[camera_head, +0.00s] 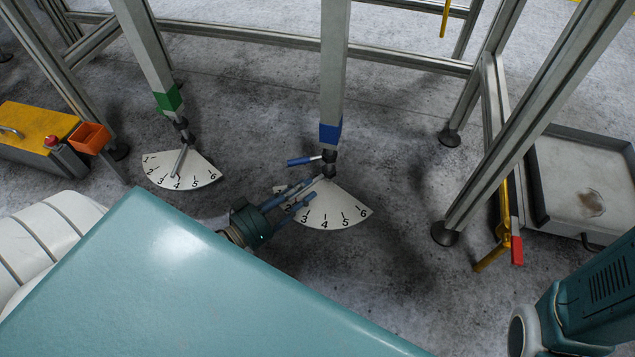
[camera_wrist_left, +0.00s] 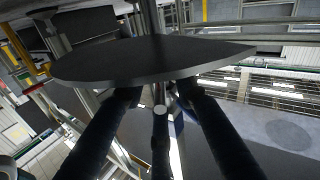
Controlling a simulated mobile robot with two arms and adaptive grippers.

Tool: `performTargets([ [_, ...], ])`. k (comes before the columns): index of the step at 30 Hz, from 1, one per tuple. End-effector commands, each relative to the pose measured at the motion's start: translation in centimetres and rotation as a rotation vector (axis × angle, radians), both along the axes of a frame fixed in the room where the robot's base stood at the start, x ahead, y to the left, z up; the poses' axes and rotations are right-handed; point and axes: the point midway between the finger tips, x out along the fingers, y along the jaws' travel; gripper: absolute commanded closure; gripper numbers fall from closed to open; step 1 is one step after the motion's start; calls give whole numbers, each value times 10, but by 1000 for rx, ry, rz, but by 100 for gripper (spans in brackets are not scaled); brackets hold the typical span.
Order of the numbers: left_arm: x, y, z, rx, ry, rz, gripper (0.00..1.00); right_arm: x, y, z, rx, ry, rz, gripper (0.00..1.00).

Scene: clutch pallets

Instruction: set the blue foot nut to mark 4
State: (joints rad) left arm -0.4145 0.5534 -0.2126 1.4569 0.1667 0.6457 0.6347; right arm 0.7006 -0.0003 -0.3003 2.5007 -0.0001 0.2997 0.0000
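The blue foot nut (camera_head: 329,156) is at the bottom of the leg with the blue band (camera_head: 330,132). My right gripper is out of view.
A leg with a green band (camera_head: 168,99) has its own dial (camera_head: 192,173) at left. A yellow case (camera_head: 35,125) and orange box (camera_head: 90,138) stand farther left. Frame posts and a tray (camera_head: 541,180) are at right. Floor (camera_head: 390,260) in front right is clear.

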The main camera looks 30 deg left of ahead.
Motion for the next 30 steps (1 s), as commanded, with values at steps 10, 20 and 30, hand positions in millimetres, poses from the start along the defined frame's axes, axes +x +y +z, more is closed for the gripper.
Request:
performTargets([
  [10,44,-16,-2,1,-1,0,72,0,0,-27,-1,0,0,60],
  [20,47,-17,0,0,1,1,72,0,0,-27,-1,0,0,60],
  [30,47,-17,-1,0,1,1,100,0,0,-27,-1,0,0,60],
])
